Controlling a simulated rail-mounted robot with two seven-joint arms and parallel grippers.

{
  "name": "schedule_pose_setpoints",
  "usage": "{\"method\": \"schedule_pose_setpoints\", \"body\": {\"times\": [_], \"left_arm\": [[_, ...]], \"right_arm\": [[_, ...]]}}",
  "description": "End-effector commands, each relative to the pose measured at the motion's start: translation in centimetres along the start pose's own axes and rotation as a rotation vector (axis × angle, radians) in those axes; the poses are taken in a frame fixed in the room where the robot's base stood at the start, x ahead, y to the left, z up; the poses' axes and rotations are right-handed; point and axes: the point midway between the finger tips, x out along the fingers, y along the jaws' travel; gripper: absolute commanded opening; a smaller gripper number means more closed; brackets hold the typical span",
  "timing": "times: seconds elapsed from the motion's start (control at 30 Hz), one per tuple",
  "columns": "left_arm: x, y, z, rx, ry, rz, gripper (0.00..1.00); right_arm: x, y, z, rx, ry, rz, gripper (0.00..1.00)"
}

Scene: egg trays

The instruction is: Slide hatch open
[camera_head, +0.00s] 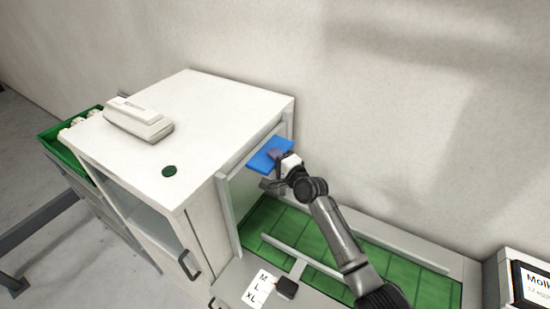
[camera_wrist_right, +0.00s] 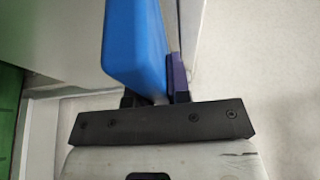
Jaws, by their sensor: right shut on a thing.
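The hatch is a pale panel (camera_head: 243,190) in the right side of the white cabinet (camera_head: 215,115), set between upright rails. A flat blue handle (camera_head: 264,157) sticks out at its upper part. My right gripper (camera_head: 277,163) is at the handle, reached from the lower right. In the right wrist view the blue handle (camera_wrist_right: 135,45) stands between the fingers of my right gripper (camera_wrist_right: 155,97), which is shut on it. A small purple piece (camera_wrist_right: 178,72) shows beside the right finger. How far the hatch is open is hard to tell. My left gripper is not in view.
Green-floored trays (camera_head: 290,225) lie below the hatch, with a pale bar across them. A white device (camera_head: 138,118) lies on the cabinet top beside a green disc (camera_head: 169,171). A screen (camera_head: 535,284) is at lower right.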

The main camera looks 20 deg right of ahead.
Motion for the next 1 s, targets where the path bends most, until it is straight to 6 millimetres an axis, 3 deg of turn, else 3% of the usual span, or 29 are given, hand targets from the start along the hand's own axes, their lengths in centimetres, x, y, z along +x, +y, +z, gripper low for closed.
{"method": "schedule_pose_setpoints", "body": {"times": [0.27, 0.3, 0.57, 0.83, 1.0], "left_arm": [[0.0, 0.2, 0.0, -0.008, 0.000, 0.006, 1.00], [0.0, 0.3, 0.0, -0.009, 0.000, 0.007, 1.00], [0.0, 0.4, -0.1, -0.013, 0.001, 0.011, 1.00], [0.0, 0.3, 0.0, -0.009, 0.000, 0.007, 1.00], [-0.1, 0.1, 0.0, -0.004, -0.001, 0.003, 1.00]], "right_arm": [[0.0, -0.1, 0.0, 0.000, -0.001, -0.003, 0.00], [0.0, -0.1, 0.0, 0.000, -0.001, -0.003, 0.19], [0.0, 0.0, 0.0, 0.000, 0.000, -0.001, 0.43], [-0.1, 0.0, 0.0, 0.000, -0.001, 0.000, 0.43], [-1.4, 0.1, 0.1, 0.001, -0.001, -0.001, 0.43]]}}
